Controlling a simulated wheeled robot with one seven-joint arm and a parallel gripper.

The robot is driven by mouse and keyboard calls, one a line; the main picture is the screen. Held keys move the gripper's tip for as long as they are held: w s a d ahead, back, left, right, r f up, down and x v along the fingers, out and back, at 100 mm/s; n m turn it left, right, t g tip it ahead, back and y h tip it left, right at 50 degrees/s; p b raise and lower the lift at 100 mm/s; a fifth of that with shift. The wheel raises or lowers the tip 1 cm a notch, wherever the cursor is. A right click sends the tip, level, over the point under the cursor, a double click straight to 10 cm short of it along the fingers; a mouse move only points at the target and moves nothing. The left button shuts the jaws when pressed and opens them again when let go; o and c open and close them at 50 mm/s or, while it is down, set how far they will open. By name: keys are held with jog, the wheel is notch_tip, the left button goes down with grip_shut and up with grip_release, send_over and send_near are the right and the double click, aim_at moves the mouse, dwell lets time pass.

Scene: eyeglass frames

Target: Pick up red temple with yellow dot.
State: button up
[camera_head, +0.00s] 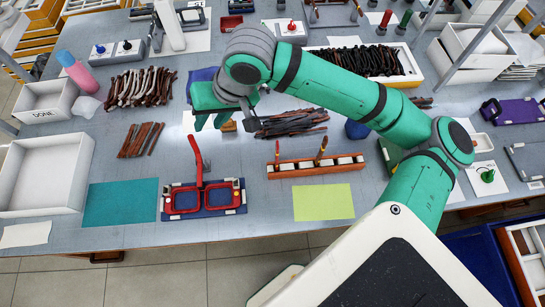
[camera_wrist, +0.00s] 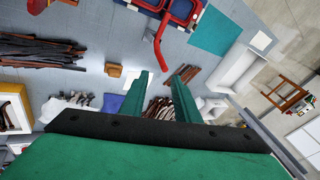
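The temple also shows in the wrist view (camera_wrist: 160,42), above the fingertips. I cannot make out a yellow dot on it. Brownish-red temples lie in a small pile (camera_head: 140,140) and a larger pile (camera_head: 140,86) at the left; dot marks are too small to tell. My gripper (camera_head: 212,124) is above the table, behind the fixture. In the wrist view, its green fingers (camera_wrist: 159,75) are apart with nothing held between them.
A dark temple pile (camera_head: 291,123) lies right of my gripper, near a small wooden block (camera_wrist: 114,71). An orange-brown rack (camera_head: 316,166) with upright tools stands right of the fixture. A teal mat (camera_head: 120,203) and a yellow-green mat (camera_head: 323,203) are bare. White bins stand at the left.

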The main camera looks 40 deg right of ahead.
aim_at(277, 158)
jog(key=s+d+m+g+h, duration=0.1)
jog(key=s+d, duration=0.2)
jog(key=s+d+f+m+g+h, duration=0.1)
jog(key=s+d, duration=0.3)
jog(key=s+d+g+h, duration=0.1)
jog(key=s+d+g, duration=0.1)
jog(key=s+d, duration=0.1)
jog(key=shift+s+d+f+m, duration=0.3)
jog(key=shift+d+f+m, duration=0.1)
jog(key=shift+d, duration=0.35)
jog(key=shift+s+d+f+h, duration=0.15)
jog(key=shift+s+f+h, duration=0.05)
jog(key=shift+s+h, duration=0.1)
notch_tip(277, 158, down, 10)
jog(key=shift+f, duration=0.2)
grip_shut()
